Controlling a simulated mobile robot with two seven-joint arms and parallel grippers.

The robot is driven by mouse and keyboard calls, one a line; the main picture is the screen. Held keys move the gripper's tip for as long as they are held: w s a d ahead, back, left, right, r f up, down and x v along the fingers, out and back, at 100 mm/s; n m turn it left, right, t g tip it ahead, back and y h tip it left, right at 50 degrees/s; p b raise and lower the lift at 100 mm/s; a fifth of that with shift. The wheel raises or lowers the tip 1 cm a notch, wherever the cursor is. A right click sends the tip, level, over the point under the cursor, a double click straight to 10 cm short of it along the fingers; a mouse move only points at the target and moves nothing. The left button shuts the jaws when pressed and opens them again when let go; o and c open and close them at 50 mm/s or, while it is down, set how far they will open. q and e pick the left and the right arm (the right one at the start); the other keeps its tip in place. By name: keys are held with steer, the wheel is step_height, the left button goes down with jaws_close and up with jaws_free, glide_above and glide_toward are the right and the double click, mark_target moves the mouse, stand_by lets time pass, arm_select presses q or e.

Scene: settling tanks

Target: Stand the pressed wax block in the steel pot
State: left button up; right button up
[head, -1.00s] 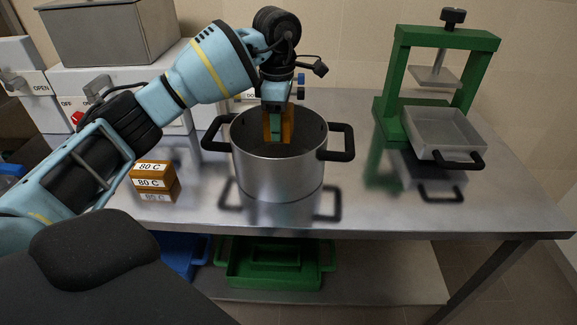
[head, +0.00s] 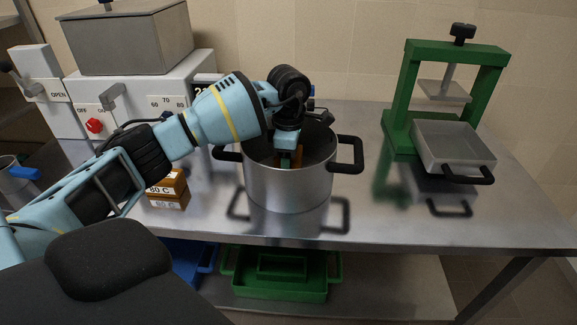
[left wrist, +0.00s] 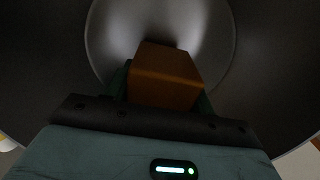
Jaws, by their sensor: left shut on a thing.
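The steel pot (head: 290,190) stands on the steel table with a black handle on each side. My left gripper (head: 289,158) reaches down through the pot's mouth from above. It is shut on an orange-brown wax block (left wrist: 165,75), whose upper part also shows inside the pot in the head view (head: 298,157). In the left wrist view the block sits between the fingers, with the pot's grey interior around it. Whether the block touches the pot floor cannot be told. My right gripper is not in view.
Wax blocks labelled 80 C (head: 168,190) sit left of the pot, partly behind my left arm. A green press (head: 400,100) with a grey tray (head: 452,150) stands at right. A grey heating unit (head: 150,90) stands behind. Green trays (head: 280,285) lie on the lower shelf.

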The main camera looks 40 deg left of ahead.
arm_select(q)
steer(key=shift+f, duration=0.8)
steer(key=shift+f, duration=0.15)
steer(key=o, duration=1.1)
step_height(320, 180, up, 12)
steer(key=shift+r, duration=0.15)
